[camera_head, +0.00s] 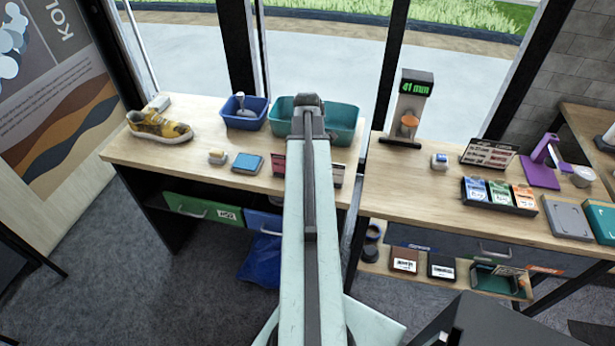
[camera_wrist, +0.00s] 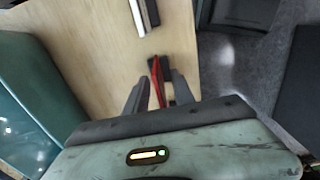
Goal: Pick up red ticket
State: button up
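My gripper (camera_wrist: 161,76) points down over the left table in the wrist view. Its two dark fingers are apart. A thin red upright piece (camera_wrist: 156,80), seen edge-on with a black base, stands between them, closer to the left finger. I cannot tell whether it is the red ticket.
A teal bin (camera_head: 344,121) stands behind, and shows at left in the wrist view (camera_wrist: 35,90). A blue bin (camera_head: 245,116), yellow sneaker (camera_head: 160,127) and blue box (camera_head: 248,163) share the table. A white-and-black upright piece (camera_wrist: 145,15) is near the gripper.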

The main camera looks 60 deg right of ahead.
jog(key=shift+r, duration=0.1)
grip_shut()
notch_tip(320, 180, up, 10)
jog(key=p, duration=1)
jog(key=shift+r, duration=0.25)
